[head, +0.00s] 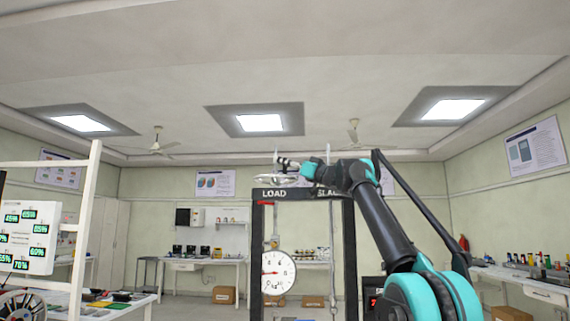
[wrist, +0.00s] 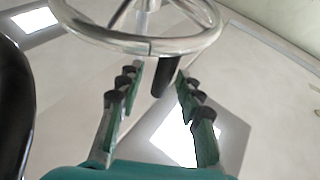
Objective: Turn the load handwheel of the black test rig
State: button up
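The black test rig (head: 350,240) stands in the middle of the head view, with "LOAD" on its top beam. The silver load handwheel (head: 272,180) lies flat above the beam, partly hidden by my gripper (head: 290,164). In the wrist view the handwheel's rim (wrist: 95,32) crosses the top, and its dark handle (wrist: 164,78) hangs between the fingertips. My gripper (wrist: 159,73) is open there, with a finger on each side of the handle. A gap shows on both sides in this view; I cannot tell the depth.
A round white dial gauge (head: 278,271) with a red needle hangs inside the rig frame. A white frame with a panel of green readouts (head: 27,238) stands at left. A bench (head: 525,282) with bottles runs along the right wall.

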jog(key=shift+d, duration=0.1)
jog(key=v, duration=1.2)
